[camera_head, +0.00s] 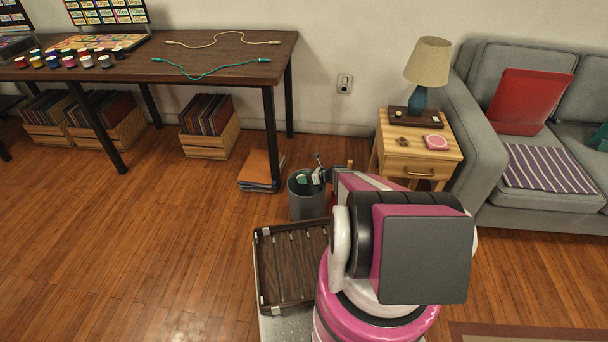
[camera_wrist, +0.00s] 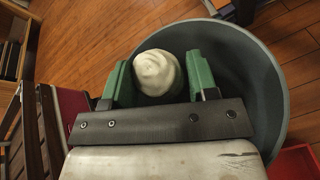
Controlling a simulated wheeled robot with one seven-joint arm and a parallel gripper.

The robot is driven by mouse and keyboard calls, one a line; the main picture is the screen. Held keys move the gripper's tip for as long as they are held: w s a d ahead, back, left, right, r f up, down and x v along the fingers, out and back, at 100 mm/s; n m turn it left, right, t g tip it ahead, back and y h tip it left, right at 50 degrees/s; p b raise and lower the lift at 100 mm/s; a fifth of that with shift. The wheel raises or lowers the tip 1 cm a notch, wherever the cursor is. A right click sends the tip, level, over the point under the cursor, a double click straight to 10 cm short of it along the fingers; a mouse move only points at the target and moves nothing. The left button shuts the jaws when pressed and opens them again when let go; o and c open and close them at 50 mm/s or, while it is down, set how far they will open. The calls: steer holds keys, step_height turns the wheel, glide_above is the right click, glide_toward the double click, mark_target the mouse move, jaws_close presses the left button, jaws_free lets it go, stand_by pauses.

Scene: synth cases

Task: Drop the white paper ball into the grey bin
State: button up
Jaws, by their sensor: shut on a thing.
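The white paper ball (camera_wrist: 157,72) is between the two green fingers of my gripper (camera_wrist: 159,82) in the wrist view. My gripper is shut on it. The grey bin (camera_wrist: 276,95) lies behind the ball in that view, its round rim curving around the top and right. The ball appears over the bin's opening, toward its left side; its exact height above the rim is hard to tell. In the head view the bin (camera_head: 307,203) stands on the floor right of the table leg, with my gripper at its mouth, small and partly hidden by my arm.
A stack of folders (camera_head: 261,172) lies on the floor left of the bin. A wooden side table (camera_head: 418,158) with a lamp (camera_head: 428,65) stands to the right, beside a grey sofa (camera_head: 455,130). A long dark table (camera_head: 215,55) is at the back left. Open floor lies left.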

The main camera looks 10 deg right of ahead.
steer(key=shift+f, duration=0.55)
steer(key=o, duration=1)
steer(key=shift+c, duration=0.2)
steer(key=shift+d, duration=0.15)
steer(key=v, duration=1)
steer(key=shift+s+d+r, duration=0.15)
steer(key=shift+d, duration=0.05)
